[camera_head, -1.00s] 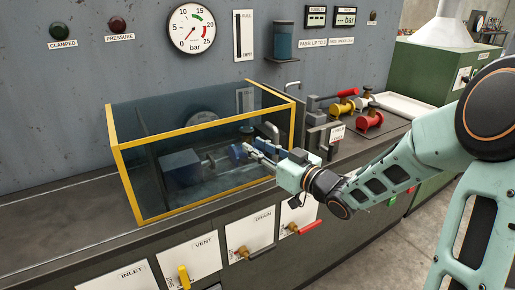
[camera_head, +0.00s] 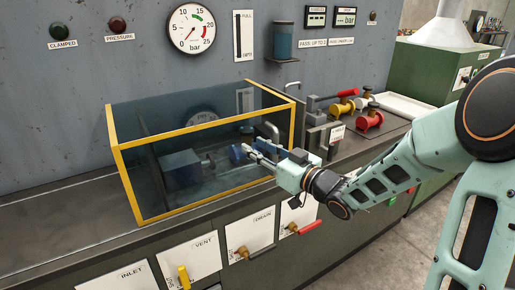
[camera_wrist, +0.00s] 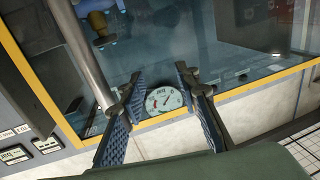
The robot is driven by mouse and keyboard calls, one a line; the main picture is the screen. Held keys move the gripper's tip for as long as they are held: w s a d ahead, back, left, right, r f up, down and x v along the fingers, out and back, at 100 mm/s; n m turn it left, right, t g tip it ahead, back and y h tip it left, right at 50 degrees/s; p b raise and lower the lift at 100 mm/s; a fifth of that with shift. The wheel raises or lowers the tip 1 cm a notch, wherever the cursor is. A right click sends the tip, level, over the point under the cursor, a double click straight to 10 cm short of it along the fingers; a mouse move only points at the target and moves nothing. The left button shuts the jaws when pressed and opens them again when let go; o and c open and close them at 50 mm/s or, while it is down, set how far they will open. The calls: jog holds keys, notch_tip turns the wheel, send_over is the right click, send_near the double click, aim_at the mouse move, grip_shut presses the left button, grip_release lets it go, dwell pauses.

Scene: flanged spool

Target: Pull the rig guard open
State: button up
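The rig guard (camera_head: 172,210) is a clear tinted box with a yellow frame on the bench, standing over blue clamp parts. A grey bent bar (camera_head: 268,128), which looks like the guard's handle, shows at its right front. My gripper (camera_head: 250,150) is in front of the guard's right part, close to this bar. In the wrist view my gripper (camera_wrist: 160,72) has its two blue-padded fingers apart, with nothing seen held between them. A grey bar (camera_wrist: 84,48) runs along the left finger, outside the gap. I cannot tell whether they touch. The guard's yellow edge (camera_wrist: 250,84) shows beyond the fingers.
Valve panels with a yellow handle (camera_head: 184,277) and a red handle (camera_head: 310,226) line the bench front. A red spool (camera_head: 369,121) and a yellow spool (camera_head: 343,106) stand on the right. The bench's left end (camera_head: 60,225) is clear.

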jog(key=v, duration=1.2)
